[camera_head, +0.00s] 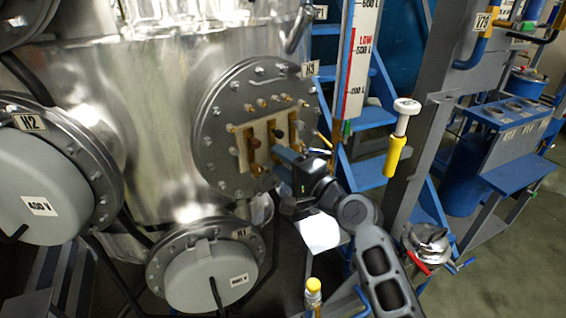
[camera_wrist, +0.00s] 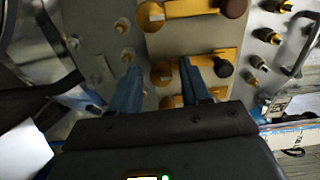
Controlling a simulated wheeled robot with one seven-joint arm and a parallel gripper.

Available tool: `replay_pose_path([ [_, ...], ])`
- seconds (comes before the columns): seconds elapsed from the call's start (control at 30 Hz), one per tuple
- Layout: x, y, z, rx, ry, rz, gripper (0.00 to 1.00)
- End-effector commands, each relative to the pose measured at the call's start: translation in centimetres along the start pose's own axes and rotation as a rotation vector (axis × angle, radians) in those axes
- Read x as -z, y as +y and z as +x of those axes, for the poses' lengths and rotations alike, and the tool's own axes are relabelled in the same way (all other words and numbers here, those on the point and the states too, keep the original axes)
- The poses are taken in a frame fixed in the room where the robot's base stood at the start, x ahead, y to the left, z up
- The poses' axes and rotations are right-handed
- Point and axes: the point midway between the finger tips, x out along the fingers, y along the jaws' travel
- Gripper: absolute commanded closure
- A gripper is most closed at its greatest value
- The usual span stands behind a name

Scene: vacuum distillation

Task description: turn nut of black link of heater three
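The heater three flange (camera_head: 215,125), with an H3 tag at its upper right, carries a pale terminal plate with brass links and studs. In the wrist view the black link (camera_wrist: 206,61) is a brass bar with a dark knob (camera_wrist: 223,68) at its right. A round brass nut (camera_wrist: 162,73) sits at the bar's left end. My gripper (camera_wrist: 160,67) is open, one blue finger on each side of this nut, with a visible gap between the fingers. I cannot tell whether either finger touches the nut. In the head view my gripper (camera_head: 280,153) is at the plate's lower right.
A link with a brown knob (camera_wrist: 234,7) lies just above in the wrist view. Several brass studs (camera_wrist: 255,62) and a metal handle (camera_wrist: 300,55) are at the right. The H2 heater cover (camera_head: 40,180) and H1 cover (camera_head: 210,275) flank the flange.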

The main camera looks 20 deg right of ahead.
Motion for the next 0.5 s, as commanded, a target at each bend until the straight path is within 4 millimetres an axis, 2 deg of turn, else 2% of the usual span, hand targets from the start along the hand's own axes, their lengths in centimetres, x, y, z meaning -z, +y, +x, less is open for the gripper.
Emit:
replay_pose_path([
  [0.27, 0.0, 0.0, -0.1, 0.001, 0.000, -0.001, 0.50],
  [0.37, 0.0, 0.1, -0.8, -0.001, 0.000, 0.000, 0.50],
  [0.5, 0.0, 0.2, -3.0, -0.001, 0.002, -0.001, 0.50],
])
